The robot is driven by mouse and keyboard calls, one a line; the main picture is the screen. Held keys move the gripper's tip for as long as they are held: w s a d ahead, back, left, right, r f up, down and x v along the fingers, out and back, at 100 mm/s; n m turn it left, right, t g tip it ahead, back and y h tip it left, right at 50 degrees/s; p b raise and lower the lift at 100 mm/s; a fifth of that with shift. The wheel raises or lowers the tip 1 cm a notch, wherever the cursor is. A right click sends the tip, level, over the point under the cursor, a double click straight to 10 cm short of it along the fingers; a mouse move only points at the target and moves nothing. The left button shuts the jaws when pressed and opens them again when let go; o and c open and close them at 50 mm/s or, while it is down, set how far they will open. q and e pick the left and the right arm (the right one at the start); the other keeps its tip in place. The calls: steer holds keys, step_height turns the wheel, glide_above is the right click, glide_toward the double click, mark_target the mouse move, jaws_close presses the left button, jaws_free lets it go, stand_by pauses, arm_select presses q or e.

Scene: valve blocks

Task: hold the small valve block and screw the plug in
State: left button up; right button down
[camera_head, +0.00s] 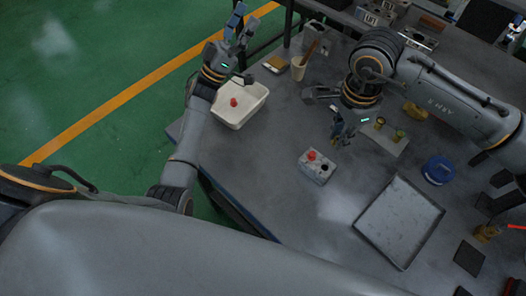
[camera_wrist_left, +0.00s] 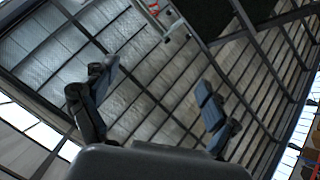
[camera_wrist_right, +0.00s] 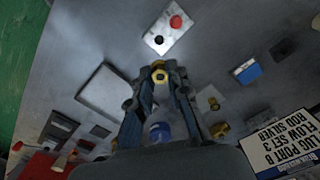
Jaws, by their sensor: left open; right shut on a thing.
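The small valve block (camera_head: 316,171) is a pale grey block standing on the table, with a red knob and a dark open hole on top. It also shows in the right wrist view (camera_wrist_right: 168,36). My right gripper (camera_head: 345,136) is above the table just right of the block and apart from it. Its fingers are shut on a brass plug (camera_wrist_right: 159,74), which sits at the fingertips. My left gripper (camera_head: 239,30) is raised beyond the table's left edge, open and empty. The left wrist view shows only roof structure between its spread fingers (camera_wrist_left: 155,95).
A white bin (camera_head: 252,110) with a red piece stands at the table's left edge. A flat grey tray (camera_head: 385,238) lies right of the block. A blue round container (camera_head: 438,170), brass pieces (camera_head: 399,135) and a cup (camera_head: 298,70) stand around. A printed card (camera_wrist_right: 285,145) shows right.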

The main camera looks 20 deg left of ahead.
arm_select(q)
steer(key=s+d+f+m+g+h, duration=0.3)
steer(key=s+d+f+m+g, duration=0.2)
steer(key=d+f+g, duration=0.15)
steer(key=m+g+y, duration=0.4)
steer(key=g+y, duration=0.4)
steer(key=g, duration=0.2)
glide_toward(308, 157)
steer(key=shift+t, duration=0.35)
steer(key=x, duration=0.8)
steer(key=shift+s+d+f, duration=0.15)
steer(key=shift+d+f, duration=0.05)
steer(key=shift+d, duration=0.05)
jaws_close()
steer(key=c, duration=1.8)
jaws_free()
steer(key=o, duration=0.5)
